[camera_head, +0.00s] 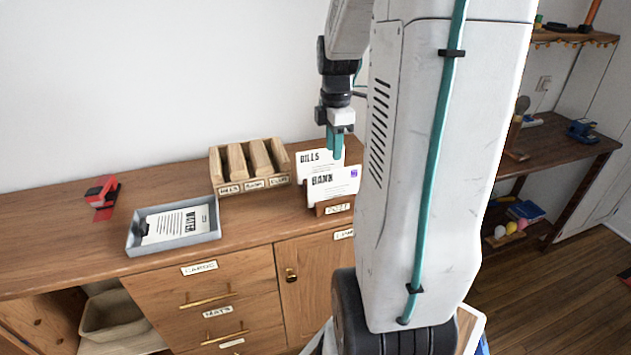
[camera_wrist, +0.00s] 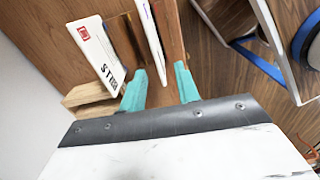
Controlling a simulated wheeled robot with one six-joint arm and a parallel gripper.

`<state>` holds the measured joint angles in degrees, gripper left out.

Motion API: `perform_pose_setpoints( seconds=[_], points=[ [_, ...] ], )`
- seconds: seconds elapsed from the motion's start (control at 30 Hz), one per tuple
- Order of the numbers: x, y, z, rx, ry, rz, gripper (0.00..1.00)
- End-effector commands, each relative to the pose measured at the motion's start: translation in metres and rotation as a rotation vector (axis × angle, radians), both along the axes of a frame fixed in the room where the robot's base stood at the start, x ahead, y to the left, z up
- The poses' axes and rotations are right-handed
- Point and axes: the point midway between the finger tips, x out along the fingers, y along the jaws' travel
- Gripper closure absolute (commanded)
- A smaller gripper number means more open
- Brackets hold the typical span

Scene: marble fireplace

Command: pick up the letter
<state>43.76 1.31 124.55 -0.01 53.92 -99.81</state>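Two white letters stand upright in a small wooden holder (camera_head: 335,209) with a label on its front. The rear letter (camera_head: 312,158) reads BILLS, and the front letter (camera_head: 330,185) reads BANK with a purple stamp. My gripper (camera_head: 337,156) is over the holder, its teal fingers pointing down near the letters' tops. In the wrist view my gripper (camera_wrist: 160,74) is open. A thin white letter edge (camera_wrist: 152,38) shows between the fingertips with space to either side. Another letter (camera_wrist: 98,50) with a red stamp lies left of the fingers. Contact is not visible.
A grey tray (camera_head: 216,219) holds a paper marked WATER (camera_head: 180,225). A wooden sorter (camera_head: 253,189) with labelled slots stands behind, left of the holder. A red object (camera_head: 104,196) is at far left.

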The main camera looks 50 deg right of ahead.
Motion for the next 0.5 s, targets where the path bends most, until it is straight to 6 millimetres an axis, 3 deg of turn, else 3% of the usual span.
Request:
perform_pose_setpoints(
  seconds=[0.13,0.5],
  points=[
    [-0.002,-0.013,-0.014,0.004,0.005,0.039,0.68],
    [0.003,-0.011,-0.061,0.006,0.006,0.045,0.68]
  ],
)
